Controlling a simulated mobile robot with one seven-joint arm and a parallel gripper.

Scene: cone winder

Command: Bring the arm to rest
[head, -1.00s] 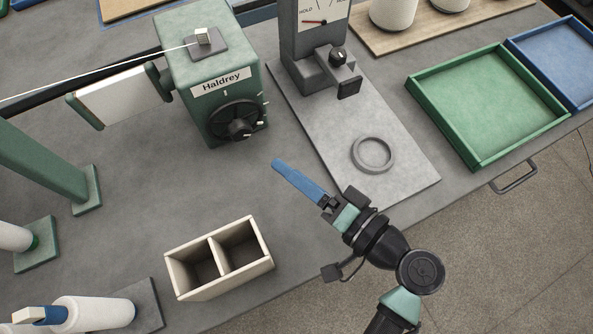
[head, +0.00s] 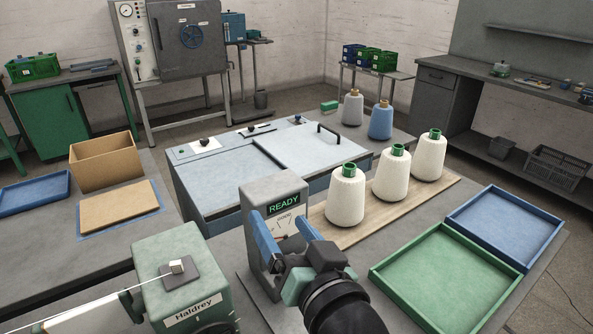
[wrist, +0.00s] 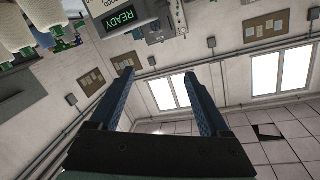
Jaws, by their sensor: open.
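My gripper (head: 280,222) is raised in front of the grey gauge unit (head: 272,188) in the head view. Its two blue fingers point up and stand apart with nothing between them. The dark wrist and forearm come in from the bottom edge. In the wrist view my gripper (wrist: 158,76) is also open and empty, with wall and windows behind it. The gauge unit's green display reads READY, and my gripper hides part of its lower front. I cannot tell how far the fingers are from it.
A green winder head (head: 180,290) stands at lower left. Several white cones, one of them here (head: 345,195), stand on a wooden board right of my gripper. A green tray (head: 445,325) and a blue tray (head: 530,265) lie farther right. Free air surrounds the forearm.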

